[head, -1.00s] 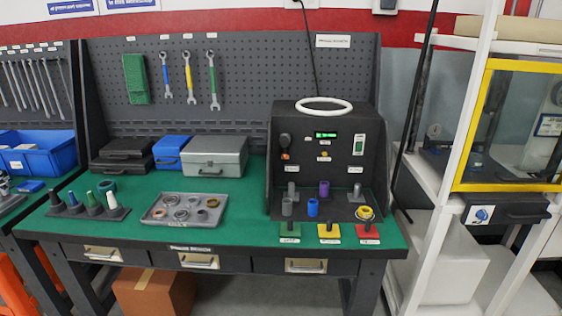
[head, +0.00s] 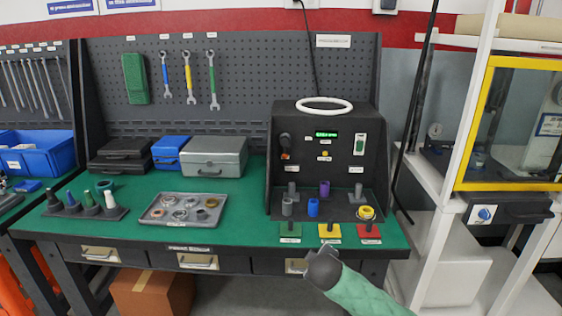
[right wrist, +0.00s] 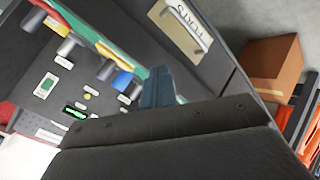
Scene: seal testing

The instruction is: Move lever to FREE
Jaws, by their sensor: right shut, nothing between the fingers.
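The black test unit (head: 340,115) stands at the right end of the green bench and also shows tilted in the right wrist view (right wrist: 30,122). Its front panel has a dark knob or lever (head: 285,138) at the left, a green display (head: 326,134) and a white-framed switch (head: 359,144) at the right. The lever's label is too small to read. My right gripper (head: 328,247) is in front of the bench's front edge, below and apart from the unit. Its fingers (right wrist: 158,88) look closed and empty. My left gripper is out of view.
Several grey, blue and purple cylinders stand on the unit's ledge, above green (head: 290,231), yellow (head: 329,232) and red (head: 368,232) pads. A grey tray (head: 150,221) of rings lies left. A white shelf frame (head: 455,150) stands right. The bench between tray and unit is clear.

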